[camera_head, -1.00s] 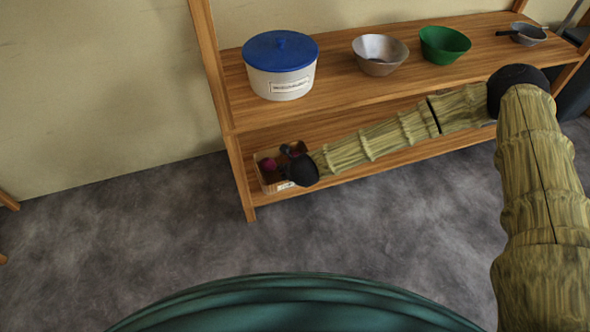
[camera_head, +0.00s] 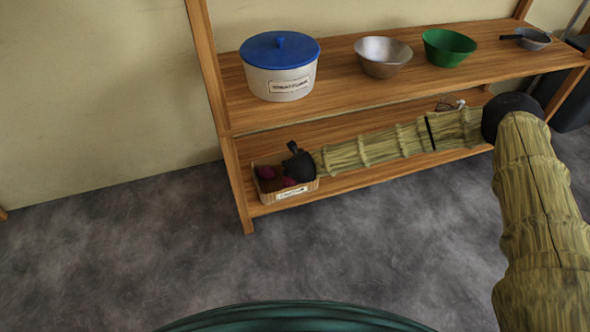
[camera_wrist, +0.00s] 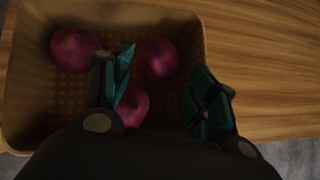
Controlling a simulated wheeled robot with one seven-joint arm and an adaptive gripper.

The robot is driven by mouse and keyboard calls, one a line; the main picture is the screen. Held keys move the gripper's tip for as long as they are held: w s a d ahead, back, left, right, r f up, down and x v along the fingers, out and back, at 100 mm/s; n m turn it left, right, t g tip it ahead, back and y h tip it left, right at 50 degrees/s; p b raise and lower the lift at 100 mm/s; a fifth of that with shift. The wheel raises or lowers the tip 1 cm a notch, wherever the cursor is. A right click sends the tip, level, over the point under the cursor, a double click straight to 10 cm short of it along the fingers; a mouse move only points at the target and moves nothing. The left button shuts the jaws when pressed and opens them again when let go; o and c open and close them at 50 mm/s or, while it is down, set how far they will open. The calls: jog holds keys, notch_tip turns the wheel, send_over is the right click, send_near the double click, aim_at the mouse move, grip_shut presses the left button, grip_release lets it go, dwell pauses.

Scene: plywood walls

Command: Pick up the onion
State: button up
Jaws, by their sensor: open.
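Three reddish-purple onions lie in a small tan basket (camera_wrist: 25,100) in the wrist view: one at the left (camera_wrist: 74,49), one at the upper middle (camera_wrist: 158,58), and one lower (camera_wrist: 132,105), partly hidden by a finger. My gripper (camera_wrist: 165,98) is open over the basket, its teal fingers apart. The upper-middle onion shows beyond the gap between the fingers, and I cannot tell whether any finger touches an onion. In the head view the labelled basket (camera_head: 292,194) stands at the left end of the lower shelf, and my gripper (camera_head: 288,172) is at it.
The upper shelf (camera_head: 335,88) is close above my arm. It holds a white pot with a blue lid (camera_head: 280,85), a metal bowl (camera_head: 382,58), a green bowl (camera_head: 448,47) and a small pan (camera_head: 532,39). A wooden post (camera_head: 238,180) stands just left of the basket.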

jog(key=shift+b+x, duration=1.9)
jog(key=shift+x, duration=0.45)
jog(key=shift+f, duration=0.2)
jog(key=shift+d, duration=0.1)
jog(key=shift+f, duration=0.1)
jog(key=c, duration=0.7)
